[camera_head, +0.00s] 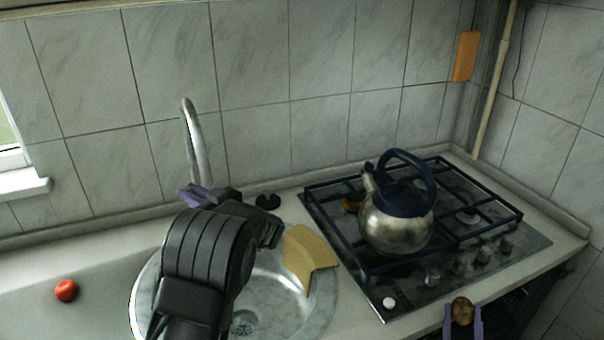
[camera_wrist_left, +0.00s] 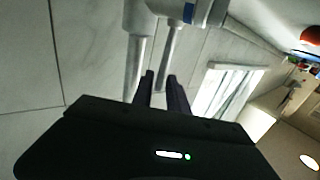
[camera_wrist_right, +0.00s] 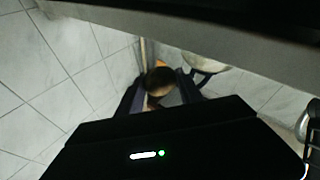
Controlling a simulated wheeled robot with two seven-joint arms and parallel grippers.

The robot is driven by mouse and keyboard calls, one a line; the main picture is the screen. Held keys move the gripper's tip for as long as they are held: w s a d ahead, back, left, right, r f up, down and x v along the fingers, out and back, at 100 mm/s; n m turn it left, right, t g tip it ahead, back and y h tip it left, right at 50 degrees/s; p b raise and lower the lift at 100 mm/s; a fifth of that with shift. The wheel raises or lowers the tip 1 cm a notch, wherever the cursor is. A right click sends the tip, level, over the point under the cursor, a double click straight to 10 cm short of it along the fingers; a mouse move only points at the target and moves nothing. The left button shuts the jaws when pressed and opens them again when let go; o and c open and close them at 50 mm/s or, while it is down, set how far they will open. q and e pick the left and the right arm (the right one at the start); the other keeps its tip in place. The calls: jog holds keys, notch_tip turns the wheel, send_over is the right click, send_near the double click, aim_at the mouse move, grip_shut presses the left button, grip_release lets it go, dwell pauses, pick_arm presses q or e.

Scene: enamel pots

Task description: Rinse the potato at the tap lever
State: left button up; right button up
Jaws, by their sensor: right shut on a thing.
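The brown potato (camera_head: 462,311) is held between the fingers of my right gripper (camera_head: 463,325), at the lower right in front of the stove. It also shows in the right wrist view (camera_wrist_right: 159,82). The tap (camera_head: 196,145) rises behind the sink (camera_head: 320,315). My left gripper (camera_head: 197,196) is at the tap's lower part, and my left arm hides the tap's base and lever in the head view. In the left wrist view its fingers (camera_wrist_left: 161,84) stand slightly apart, close to the metal tap parts (camera_wrist_left: 172,45); contact is unclear.
A yellow cloth or sponge (camera_head: 308,258) lies at the sink's right side. A kettle (camera_head: 398,220) stands on the gas stove (camera_head: 520,245), right of the sink. A red tomato (camera_head: 66,290) lies on the counter at left. A tiled wall closes the back.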

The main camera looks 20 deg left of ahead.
pick_arm(q)
jog(key=x, duration=0.4)
jog(key=shift+a+p, duration=0.1)
jog(key=shift+p, duration=0.2)
jog(key=shift+c, duration=0.5)
grip_shut()
dwell(0.6)
